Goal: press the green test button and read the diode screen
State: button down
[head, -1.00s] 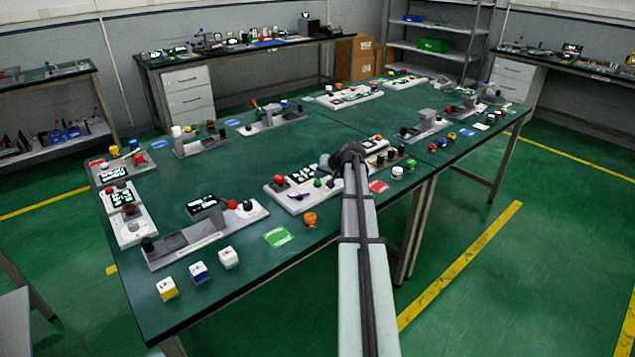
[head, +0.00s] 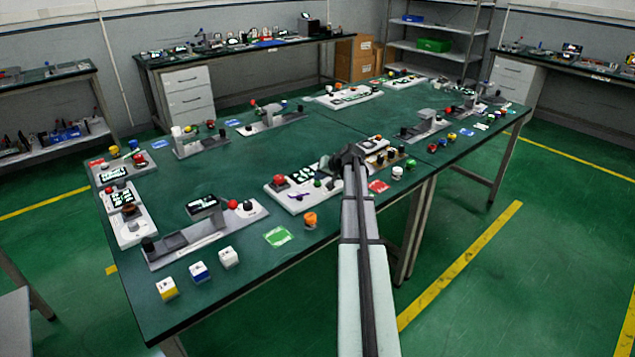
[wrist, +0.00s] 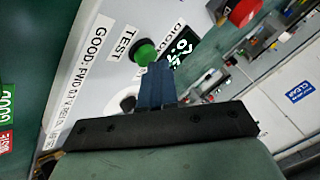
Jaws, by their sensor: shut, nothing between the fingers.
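The green test button (wrist: 145,52) sits on a white panel beside a "TEST" label (wrist: 122,43). The dark diode screen (wrist: 182,46) shows pale green digits, tilted in the wrist view; I cannot read them surely. My gripper (wrist: 156,66) is shut and empty. Its blue fingertips appear just below the button in the picture, overlapping the screen's lower edge; I cannot tell whether they touch the button. In the head view, my gripper (head: 335,163) is over the back right part of the diode panel (head: 297,205), and its tips are hard to make out.
An orange knob (head: 310,219), a green card (head: 277,237) and a red card (head: 379,186) lie near the table's front edge. The table's middle is clear.

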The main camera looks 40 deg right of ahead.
jog(key=shift+f, duration=0.25)
jog(key=shift+r, duration=0.15)
dwell(0.4)
jog(key=shift+r, duration=0.85)
jog(key=shift+r, duration=0.1)
jog(key=shift+r, duration=2.4)
